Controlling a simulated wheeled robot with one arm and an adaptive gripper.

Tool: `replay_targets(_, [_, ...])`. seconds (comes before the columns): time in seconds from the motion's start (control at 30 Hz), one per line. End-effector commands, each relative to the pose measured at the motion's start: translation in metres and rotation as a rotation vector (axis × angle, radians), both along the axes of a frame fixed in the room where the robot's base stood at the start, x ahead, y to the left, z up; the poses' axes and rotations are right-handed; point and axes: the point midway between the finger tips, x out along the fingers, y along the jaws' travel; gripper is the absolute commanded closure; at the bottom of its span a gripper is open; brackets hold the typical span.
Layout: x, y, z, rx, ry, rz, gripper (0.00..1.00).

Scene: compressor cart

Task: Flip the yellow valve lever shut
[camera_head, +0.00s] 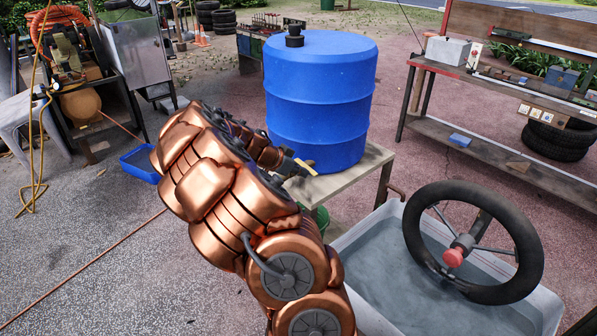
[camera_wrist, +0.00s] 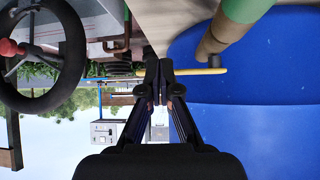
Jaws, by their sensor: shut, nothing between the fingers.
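The yellow valve lever (camera_wrist: 205,71) runs sideways across the wrist view, beside a dark fitting at the end of a tan and green pipe (camera_wrist: 215,38). In the head view a short yellow end of the lever (camera_head: 306,167) shows in front of the blue drum (camera_head: 320,100); my arm hides most of the valve. My gripper (camera_wrist: 158,70) is shut and empty, its fingertips at the lever's left part in the wrist view. I cannot tell whether they touch it. The drum also fills the right of the wrist view (camera_wrist: 260,130).
The drum stands on a small table (camera_head: 372,160). A grey water tub (camera_head: 375,255) with a black handwheel (camera_head: 530,235) is at the lower right. A shelf bench (camera_head: 500,150) stands behind. A blue tray (camera_head: 140,165) lies on the ground left of my arm.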

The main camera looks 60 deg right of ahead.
Motion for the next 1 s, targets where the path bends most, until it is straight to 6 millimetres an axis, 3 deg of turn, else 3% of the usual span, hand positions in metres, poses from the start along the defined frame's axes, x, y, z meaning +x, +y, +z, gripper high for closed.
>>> replay_targets(1.0, [-0.013,-0.016,-0.001,0.001,0.003,-0.007,1.00])
